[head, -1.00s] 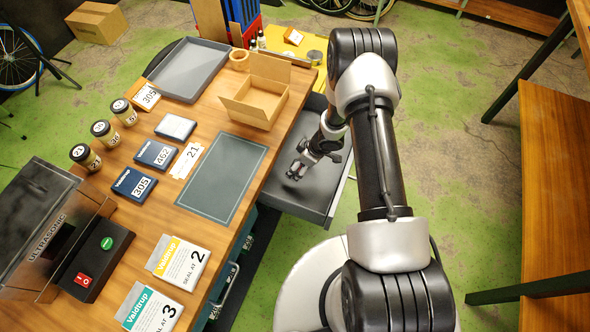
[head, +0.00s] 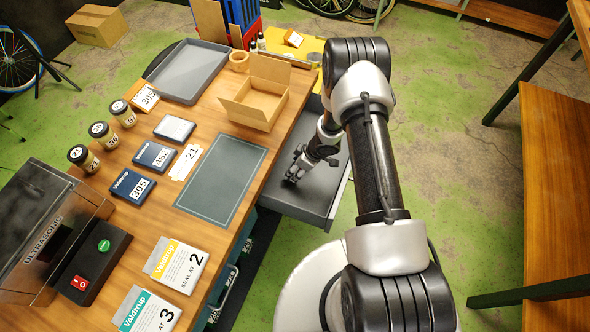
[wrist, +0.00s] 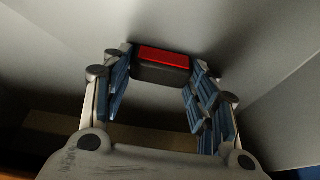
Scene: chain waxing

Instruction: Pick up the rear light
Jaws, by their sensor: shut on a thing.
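The rear light (wrist: 163,62) is a small black block with a red lens. In the wrist view it sits between the two fingertips of my gripper (wrist: 162,72), which is shut on it. Grey drawer surfaces lie around it. In the head view my gripper (head: 298,168) is down in the open grey drawer (head: 312,201) at the right side of the workbench. I cannot make out the rear light in the head view. Whether it touches the drawer floor is unclear.
The drawer's walls stand close around my gripper. The wooden workbench (head: 150,215) to the left holds an open cardboard box (head: 257,108), a grey tray (head: 187,72), a dark mat (head: 225,180), jars, number cards and an ultrasonic unit (head: 45,225). Green floor lies right of the drawer.

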